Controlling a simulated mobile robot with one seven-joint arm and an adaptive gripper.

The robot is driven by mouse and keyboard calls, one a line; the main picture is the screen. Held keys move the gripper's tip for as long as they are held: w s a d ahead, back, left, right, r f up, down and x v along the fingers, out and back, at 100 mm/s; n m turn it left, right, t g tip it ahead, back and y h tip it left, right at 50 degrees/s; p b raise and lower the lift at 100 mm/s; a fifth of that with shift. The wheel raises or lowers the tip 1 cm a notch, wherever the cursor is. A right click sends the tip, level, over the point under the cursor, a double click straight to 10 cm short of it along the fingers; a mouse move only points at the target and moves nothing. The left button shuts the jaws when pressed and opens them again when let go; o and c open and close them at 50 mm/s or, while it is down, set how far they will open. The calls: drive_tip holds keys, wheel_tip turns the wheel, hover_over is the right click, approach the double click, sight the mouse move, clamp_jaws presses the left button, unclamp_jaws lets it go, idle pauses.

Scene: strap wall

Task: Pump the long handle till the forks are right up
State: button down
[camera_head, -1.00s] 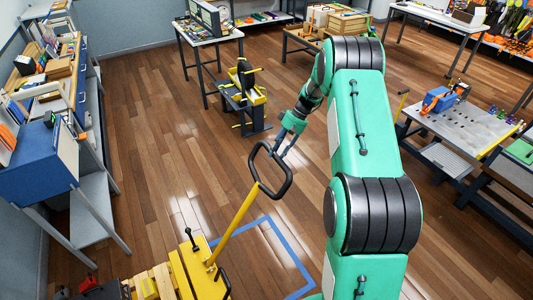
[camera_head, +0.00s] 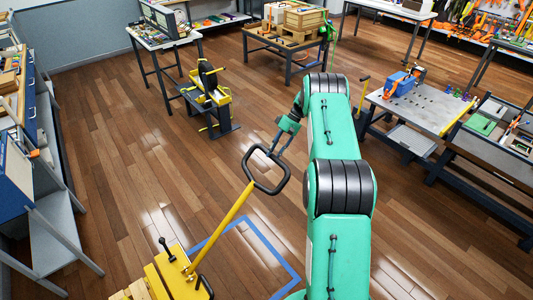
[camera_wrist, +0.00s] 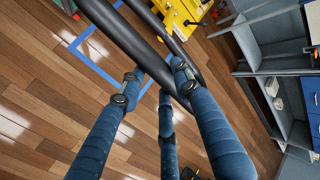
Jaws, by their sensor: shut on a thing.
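The long handle is a yellow bar (camera_head: 222,230) with a black loop grip (camera_head: 247,165) at its top. It rises from the yellow truck body (camera_head: 163,275) at the bottom left of the head view and leans up to the right. My gripper (camera_head: 275,150) is shut on the far upper side of the loop. In the wrist view my blue fingers (camera_wrist: 156,84) close around the black loop bar (camera_wrist: 116,32), and part of the yellow truck (camera_wrist: 183,15) shows at the top. The forks cannot be made out, so their height cannot be told.
Blue floor tape (camera_head: 268,243) runs beside the truck. A blue and grey shelf unit (camera_head: 45,235) stands at the left. A black and yellow machine (camera_head: 207,98) stands beyond the handle, and a perforated work table (camera_head: 425,110) is at the right. The wooden floor between is clear.

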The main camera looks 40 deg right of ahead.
drive_tip(key=d+f+b, duration=0.3)
drive_tip(key=d+f, duration=0.2)
drive_tip(key=f, duration=0.3)
drive_tip(key=d+f+b, duration=0.4)
drive_tip(key=d+f, duration=0.2)
drive_tip(key=f, duration=0.3)
drive_tip(key=shift+s, duration=0.25)
drive_tip(key=c, duration=1.3)
unclamp_jaws()
drive_tip(key=shift+d+f, duration=0.1)
drive_tip(key=shift+c, duration=0.2)
drive_tip(key=shift+o, duration=0.4)
drive_tip(key=shift+w+d, duration=0.1)
drive_tip(key=shift+w+d+r, duration=0.1)
drive_tip(key=shift+w+r, duration=0.05)
drive_tip(key=shift+r, duration=0.5)
drive_tip(key=shift+d+r, duration=0.1)
